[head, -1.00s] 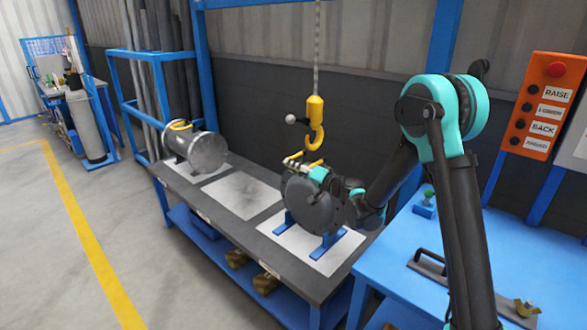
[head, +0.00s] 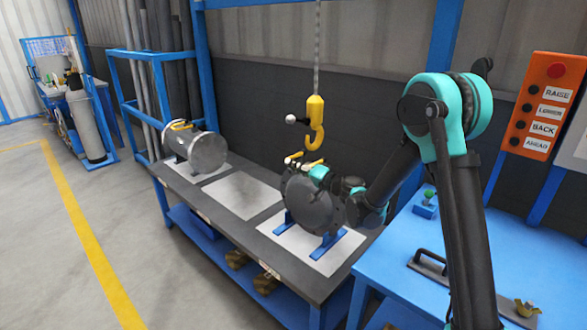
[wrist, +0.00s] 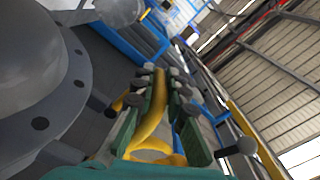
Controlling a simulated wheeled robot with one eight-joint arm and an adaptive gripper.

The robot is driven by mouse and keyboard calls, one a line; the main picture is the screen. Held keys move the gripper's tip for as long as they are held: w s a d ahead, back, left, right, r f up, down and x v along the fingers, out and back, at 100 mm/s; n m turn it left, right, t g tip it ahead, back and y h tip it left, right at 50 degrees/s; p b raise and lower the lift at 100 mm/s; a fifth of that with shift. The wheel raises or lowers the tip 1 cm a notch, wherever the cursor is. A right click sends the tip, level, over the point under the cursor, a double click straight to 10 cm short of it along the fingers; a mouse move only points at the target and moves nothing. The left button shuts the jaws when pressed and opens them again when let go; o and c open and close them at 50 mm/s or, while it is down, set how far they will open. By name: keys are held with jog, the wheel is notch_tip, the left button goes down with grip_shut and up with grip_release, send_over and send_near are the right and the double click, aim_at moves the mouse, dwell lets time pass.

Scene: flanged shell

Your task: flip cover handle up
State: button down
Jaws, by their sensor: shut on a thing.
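The round dark grey cover (head: 309,207) stands upright on the blue supports at the bench's near end. Its yellow handle (head: 293,158) shows at the cover's top edge, partly hidden by my gripper (head: 312,167). In the wrist view the yellow handle (wrist: 150,125) runs between the two green fingers of my gripper (wrist: 163,95), which are shut on it. The cover's bolted face (wrist: 50,85) fills the left of the wrist view, close beside the fingers.
A yellow crane hook (head: 315,125) hangs on a chain just above the cover. A grey flanged shell (head: 205,150) with a yellow handle lies at the bench's far left end. A blue table (head: 470,265) is at right, below an orange button panel (head: 542,107).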

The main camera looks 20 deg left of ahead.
jog(key=shift+w+r+m, duration=0.1)
jog(key=shift+r+m, duration=0.5)
jog(key=shift+r, duration=0.1)
jog(key=w+d+r+m, duration=0.2)
jog(key=w+r+m, duration=0.4)
jog(key=r+m, duration=0.2)
jog(key=shift+w+d+r+m, duration=0.15)
jog(key=shift+d+r+m, duration=0.2)
jog(key=shift+m, duration=0.75)
jog(key=c, duration=1.5)
grip_release()
jog(key=shift+w+d, duration=0.1)
jog(key=shift+c, duration=0.2)
